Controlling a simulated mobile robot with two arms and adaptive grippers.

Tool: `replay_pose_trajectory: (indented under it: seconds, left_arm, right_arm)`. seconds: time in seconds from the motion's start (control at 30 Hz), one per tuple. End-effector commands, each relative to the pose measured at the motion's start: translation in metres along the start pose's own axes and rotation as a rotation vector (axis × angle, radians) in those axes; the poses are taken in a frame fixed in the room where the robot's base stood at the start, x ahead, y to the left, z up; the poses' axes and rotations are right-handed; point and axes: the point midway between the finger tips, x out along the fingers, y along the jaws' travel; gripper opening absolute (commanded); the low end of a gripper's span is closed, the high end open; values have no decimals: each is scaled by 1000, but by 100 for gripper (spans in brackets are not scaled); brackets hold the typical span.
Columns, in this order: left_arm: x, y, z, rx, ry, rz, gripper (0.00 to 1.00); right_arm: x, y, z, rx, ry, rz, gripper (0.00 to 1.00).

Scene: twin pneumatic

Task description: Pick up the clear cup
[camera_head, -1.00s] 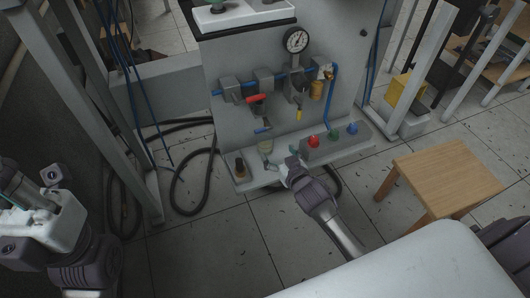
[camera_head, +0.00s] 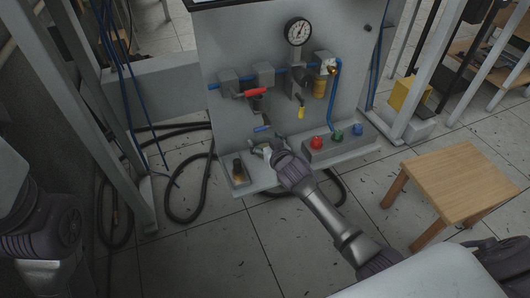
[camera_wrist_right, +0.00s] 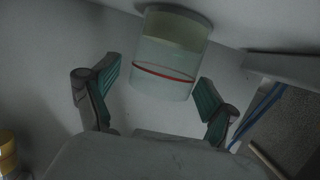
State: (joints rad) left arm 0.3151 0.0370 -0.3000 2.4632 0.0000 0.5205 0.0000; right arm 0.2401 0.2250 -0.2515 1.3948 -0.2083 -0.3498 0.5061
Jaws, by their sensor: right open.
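The clear cup (camera_wrist_right: 168,58) shows in the right wrist view as a translucent cylinder with a red ring around it and a pale yellowish band towards its far end. My right gripper (camera_wrist_right: 158,78) is open there, with one teal-padded finger on each side of the cup and gaps visible between pads and cup. In the head view my right gripper (camera_head: 263,150) is at the panel's front ledge (camera_head: 262,182) and largely hides the cup. My left arm shows at the left edge, but its gripper is not in view.
A dark-bodied item (camera_head: 239,171) stands on the ledge left of the gripper. A box with red, green and blue buttons (camera_head: 338,140) is to the right. Valves with blue pipe and a gauge (camera_head: 298,31) are above. A wooden stool (camera_head: 456,182) stands at right.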

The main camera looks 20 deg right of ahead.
Motion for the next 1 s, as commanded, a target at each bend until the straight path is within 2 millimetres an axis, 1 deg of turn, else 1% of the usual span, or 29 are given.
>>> replay_pose_trajectory:
  seconds: [0.1, 0.13, 0.47, 0.5, 0.57, 0.6, 0.83, 0.97, 1.0]
  left_arm:
    - [1, 0, 0, 0, -1, 0, 0]
    - [1, 0, 0, 0, -1, 0, 0]
    - [0, 0, 0, 0, -1, 0, 0]
    - [0, 0, 0, 0, -1, 0, 0]
    - [0, 0, 0, 0, -1, 0, 0]
    - [0, 0, 0, -1, -1, 0, 0]
    - [2, 0, 0, -1, 0, 0, 0]
    - [6, -1, 1, -2, 0, -2, 0]
    - [3, -2, 3, -3, -15, -8, 0]
  right_arm:
    - [0, 0, -1, 0, 0, 0, 85]
    - [0, 0, -1, 0, 0, 0, 83]
    - [-1, 0, -1, -1, 1, 0, 28]
    - [-1, 0, -1, -1, 1, 0, 22]
    - [-1, 0, -2, -1, 2, -1, 12]
    - [-1, 0, -2, -1, 2, -1, 9]
    - [-1, 0, -3, -1, 2, -1, 9]
    - [-3, 0, -11, -1, 3, -1, 9]
    - [-4, 0, -14, -1, 3, -1, 9]
